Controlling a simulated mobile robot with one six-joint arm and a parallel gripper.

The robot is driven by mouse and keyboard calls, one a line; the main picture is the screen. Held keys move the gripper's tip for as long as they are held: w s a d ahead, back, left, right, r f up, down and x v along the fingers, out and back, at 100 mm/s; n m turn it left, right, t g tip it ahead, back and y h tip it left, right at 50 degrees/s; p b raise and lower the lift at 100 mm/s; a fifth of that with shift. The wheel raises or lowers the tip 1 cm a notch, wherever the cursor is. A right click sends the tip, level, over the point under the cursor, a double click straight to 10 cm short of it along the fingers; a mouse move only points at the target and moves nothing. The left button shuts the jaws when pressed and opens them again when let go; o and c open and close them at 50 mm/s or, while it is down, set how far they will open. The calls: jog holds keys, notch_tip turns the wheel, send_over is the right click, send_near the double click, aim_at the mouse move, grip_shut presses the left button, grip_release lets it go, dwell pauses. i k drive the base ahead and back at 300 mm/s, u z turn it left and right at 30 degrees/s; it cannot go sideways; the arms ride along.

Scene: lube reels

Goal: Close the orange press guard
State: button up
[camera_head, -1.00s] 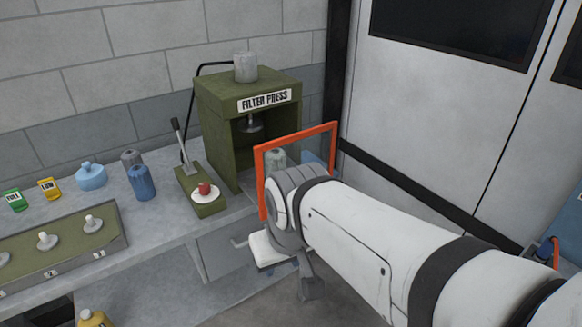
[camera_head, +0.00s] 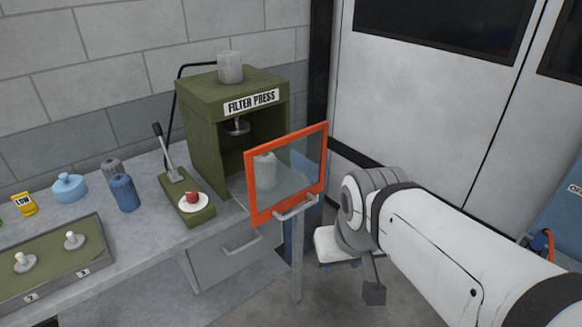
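The orange-framed press guard (camera_head: 252,190) has a clear pane and a grey handle (camera_head: 296,208) on its lower edge. It stands open, out in front of the green filter press (camera_head: 205,125), and the press opening shows behind and to its left. My gripper (camera_head: 335,246) is to the right of the guard and lower, apart from the handle in the picture.
A lever (camera_head: 164,150) and a red button (camera_head: 192,197) on a green base stand left of the press. A drawer (camera_head: 225,250) is below. Grey doors (camera_head: 425,110) are behind at right.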

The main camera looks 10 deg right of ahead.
aim_at(291, 190)
jog(key=u, duration=0.05)
jog(key=i, duration=1)
jog(key=z, duration=0.05)
